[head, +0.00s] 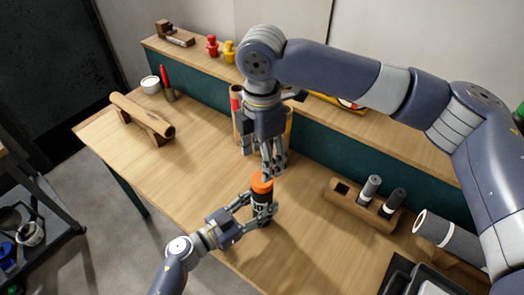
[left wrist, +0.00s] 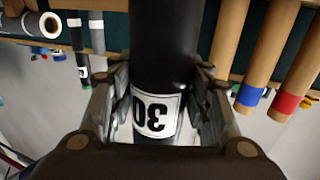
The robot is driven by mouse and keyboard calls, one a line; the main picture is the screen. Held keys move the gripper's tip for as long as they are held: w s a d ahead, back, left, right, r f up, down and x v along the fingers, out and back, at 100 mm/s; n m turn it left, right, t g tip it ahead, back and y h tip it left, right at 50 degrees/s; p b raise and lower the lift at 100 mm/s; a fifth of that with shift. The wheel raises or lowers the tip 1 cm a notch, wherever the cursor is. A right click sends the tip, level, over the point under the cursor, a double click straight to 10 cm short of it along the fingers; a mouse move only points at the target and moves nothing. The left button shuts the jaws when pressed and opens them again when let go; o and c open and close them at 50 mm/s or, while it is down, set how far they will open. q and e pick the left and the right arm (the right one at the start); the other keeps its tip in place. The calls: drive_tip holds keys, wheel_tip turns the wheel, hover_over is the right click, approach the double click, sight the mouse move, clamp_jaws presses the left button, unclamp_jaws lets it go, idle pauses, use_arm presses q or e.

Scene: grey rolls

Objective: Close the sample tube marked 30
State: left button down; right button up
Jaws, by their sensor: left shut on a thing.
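The sample tube (head: 261,211) is black and stands upright near the middle of the table. Its white label reads 30, upside down in the left wrist view (left wrist: 157,112). My left gripper (head: 258,209) is shut around the tube's body from the side. An orange cap (head: 262,186) is at the tube's top end; I cannot tell how fully it is seated. My right gripper (head: 270,170) points down from above with its fingertips at the cap's top. Whether its fingers grip the cap or only touch it is unclear. The tube's top lies outside the left wrist view.
A wooden rack (head: 362,207) with two grey tubes stands to the right, near a large grey roll (head: 446,236). Brown rolls stand behind my right gripper. A brown roll on a stand (head: 142,115) lies at the left. The table's left middle is clear.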

wheel_tip(320, 180, down, 7)
drive_tip(key=shift+f, duration=0.1)
idle(0.4)
drive_tip(key=c, duration=1.1)
drive_tip(key=m, duration=0.8)
drive_tip(key=shift+m, duration=0.4)
drive_tip(key=o, duration=1.1)
drive_tip(key=shift+o, duration=0.2)
